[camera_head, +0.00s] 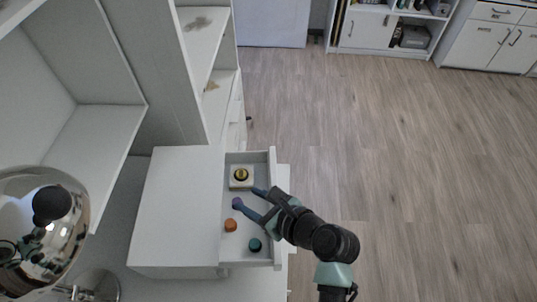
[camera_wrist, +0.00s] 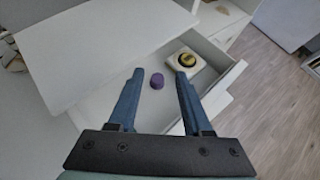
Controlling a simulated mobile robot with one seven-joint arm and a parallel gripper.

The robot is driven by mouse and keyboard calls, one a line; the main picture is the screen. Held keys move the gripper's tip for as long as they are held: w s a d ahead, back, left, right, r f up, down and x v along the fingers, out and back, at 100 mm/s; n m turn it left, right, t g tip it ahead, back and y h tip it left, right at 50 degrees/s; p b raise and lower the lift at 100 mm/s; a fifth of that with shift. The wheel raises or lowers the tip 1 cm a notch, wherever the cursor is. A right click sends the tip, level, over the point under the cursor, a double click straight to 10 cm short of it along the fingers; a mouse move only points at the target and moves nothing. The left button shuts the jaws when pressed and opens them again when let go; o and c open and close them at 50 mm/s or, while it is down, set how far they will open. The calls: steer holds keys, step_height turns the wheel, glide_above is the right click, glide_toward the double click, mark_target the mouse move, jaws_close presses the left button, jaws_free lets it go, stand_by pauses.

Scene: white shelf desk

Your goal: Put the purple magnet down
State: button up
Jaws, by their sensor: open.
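The purple magnet (camera_wrist: 157,81) sits in the open white drawer (camera_wrist: 208,102), between and slightly beyond my fingertips in the wrist view. In the head view the purple magnet (camera_head: 236,202) shows beside the tip of one finger. My gripper (camera_wrist: 159,72) is open, with its two blue fingers spread on either side of the magnet and visible gaps to it. In the head view my gripper (camera_head: 256,199) reaches into the drawer (camera_head: 272,165) from the right. I cannot tell exactly how high the fingertips are above the drawer floor.
A white square block with a gold and black round top (camera_head: 241,175) stands in the drawer's far end. An orange magnet (camera_head: 230,225) and a teal magnet (camera_head: 255,244) lie nearer. The white desktop (camera_head: 175,205) is clear left of the drawer. Open floor (camera_head: 400,170) lies right.

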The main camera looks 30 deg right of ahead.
steer(key=v, duration=0.6)
steer(key=shift+s+r, duration=0.2)
steer(key=shift+s, duration=0.15)
steer(key=w+a+r+n+t+h, duration=0.1)
steer(key=w+r+n+t, duration=0.1)
steer(key=w+r+n, duration=0.6)
steer(key=w+a+r+n+t+h, duration=0.25)
steer(key=r+n, duration=0.25)
steer(key=r, duration=0.7)
steer(key=w+r+n+t, duration=0.35)
steer(key=r+n, duration=0.25)
steer(key=r, duration=0.5)
steer(key=s+a+r+n+t, duration=0.2)
steer(key=s+a+r+n, duration=0.1)
steer(key=r, duration=0.6)
steer(key=s+a+r+n+t, duration=0.3)
steer(key=r+n, duration=0.3)
steer(key=r, duration=0.3)
steer(key=s+a+r+n+t, duration=0.3)
steer(key=s+a+r+n, duration=0.1)
steer(key=r, duration=0.5)
steer(key=shift+s+a+n, duration=0.25)
steer(key=shift+a+n, duration=0.15)
steer(key=shift+a, duration=0.15)
steer(key=shift+f, duration=0.1)
